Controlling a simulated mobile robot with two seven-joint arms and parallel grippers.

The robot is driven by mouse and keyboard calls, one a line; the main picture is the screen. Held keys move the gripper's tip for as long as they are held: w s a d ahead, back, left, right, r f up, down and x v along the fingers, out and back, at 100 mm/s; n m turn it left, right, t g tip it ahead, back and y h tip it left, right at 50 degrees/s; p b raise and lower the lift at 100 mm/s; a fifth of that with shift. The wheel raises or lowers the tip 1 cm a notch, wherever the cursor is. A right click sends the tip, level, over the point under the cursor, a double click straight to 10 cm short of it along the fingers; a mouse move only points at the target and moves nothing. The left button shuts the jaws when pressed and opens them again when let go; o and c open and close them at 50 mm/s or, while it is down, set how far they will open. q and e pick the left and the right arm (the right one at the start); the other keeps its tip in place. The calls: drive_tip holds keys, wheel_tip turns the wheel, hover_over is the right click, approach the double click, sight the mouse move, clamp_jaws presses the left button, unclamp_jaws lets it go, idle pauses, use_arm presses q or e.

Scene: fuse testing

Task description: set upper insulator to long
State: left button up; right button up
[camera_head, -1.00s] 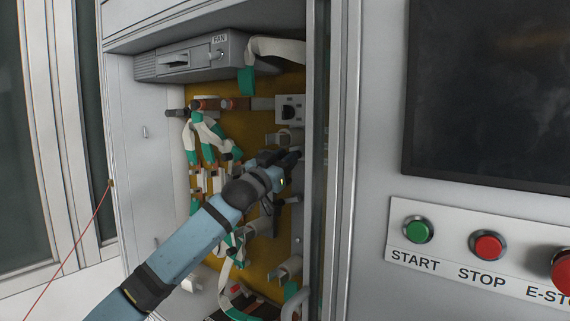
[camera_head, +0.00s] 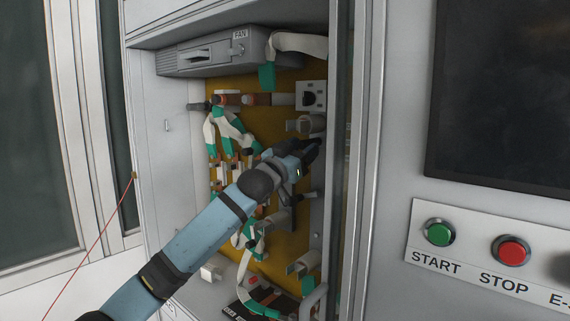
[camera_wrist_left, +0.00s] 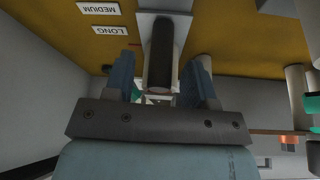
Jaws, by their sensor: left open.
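My left gripper (camera_head: 312,150) reaches into the open cabinet in the head view, just below a grey clamp-like fitting (camera_head: 305,125). In the left wrist view its two blue fingers (camera_wrist_left: 161,80) are open, one on each side of a dark rounded lever or knob (camera_wrist_left: 161,45) on a pale plate. I cannot tell whether the fingers touch it. Two white labels, upside down in this view, read LONG (camera_wrist_left: 117,30) and MEDIUM (camera_wrist_left: 98,8). In the head view my gripper hides the lever. My right gripper is not in view.
The cabinet's right frame (camera_head: 345,160) stands close beside my left gripper. A grey FAN unit (camera_head: 205,55) sits above. Green and white straps (camera_head: 228,132) hang left of my gripper. A panel with START (camera_head: 438,232) and STOP (camera_head: 511,250) buttons is at right.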

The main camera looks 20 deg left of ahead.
use_arm(q)
drive_tip(key=b+v, duration=0.2)
drive_tip(key=v, duration=1)
drive_tip(key=shift+s, duration=0.25)
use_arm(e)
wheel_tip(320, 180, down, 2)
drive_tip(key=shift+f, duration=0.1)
use_arm(q)
drive_tip(key=shift+f, duration=0.1)
